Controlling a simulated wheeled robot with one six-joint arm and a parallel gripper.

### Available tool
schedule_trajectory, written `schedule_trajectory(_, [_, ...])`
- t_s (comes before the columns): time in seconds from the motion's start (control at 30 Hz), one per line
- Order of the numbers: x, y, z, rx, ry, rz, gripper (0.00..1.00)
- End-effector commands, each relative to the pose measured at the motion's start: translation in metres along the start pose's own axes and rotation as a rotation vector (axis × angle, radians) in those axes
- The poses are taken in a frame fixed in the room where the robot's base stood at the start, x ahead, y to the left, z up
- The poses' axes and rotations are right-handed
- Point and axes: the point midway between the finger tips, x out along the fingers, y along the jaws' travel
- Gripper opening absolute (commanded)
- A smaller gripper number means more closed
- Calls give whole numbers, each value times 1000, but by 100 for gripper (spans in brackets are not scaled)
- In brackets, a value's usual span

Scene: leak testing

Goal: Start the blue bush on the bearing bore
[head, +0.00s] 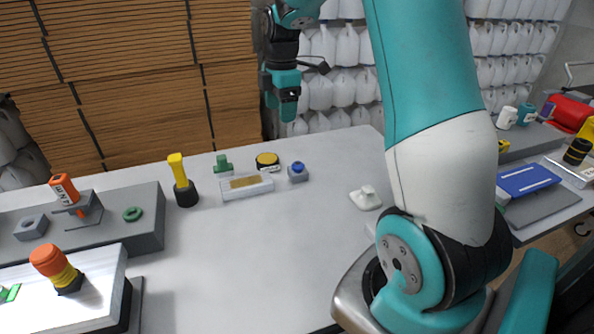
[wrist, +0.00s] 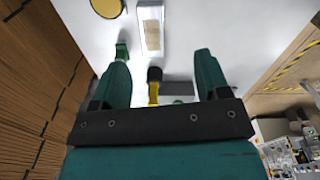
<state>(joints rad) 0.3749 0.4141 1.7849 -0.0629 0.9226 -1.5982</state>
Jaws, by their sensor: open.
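A small blue round piece (head: 297,165), which looks like the blue bush, sits on top of a small grey block (head: 298,176) at the back middle of the table in the head view. I cannot tell whether that block holds the bearing bore or how deep the piece sits. My gripper (head: 283,108) hangs above the table's back edge, well above the blue piece and apart from it. In the wrist view my gripper (wrist: 160,55) has its two fingers wide apart with nothing held between them. The blue piece does not show in the wrist view.
A yellow-handled mallet (head: 180,178), a green part (head: 222,165), a yellow-topped disc (head: 267,160) and a white tray (head: 235,192) stand nearby. A grey fixture (head: 150,235) is at left. A white part (head: 365,198) is at right. The table's middle is clear.

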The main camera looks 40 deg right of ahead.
Motion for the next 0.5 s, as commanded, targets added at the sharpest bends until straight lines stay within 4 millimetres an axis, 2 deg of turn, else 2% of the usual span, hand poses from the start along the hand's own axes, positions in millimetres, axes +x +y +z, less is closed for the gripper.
schedule_trajectory(0.03, [9,10,23,-25,-13,-9,69])
schedule_trajectory(0.1, [15,18,43,-64,-25,-16,69])
schedule_trajectory(0.2, [22,22,59,-98,-33,-25,69])
schedule_trajectory(0.37, [48,22,64,-110,-34,-31,69])
schedule_trajectory(0.5, [80,21,64,-110,-34,-31,69])
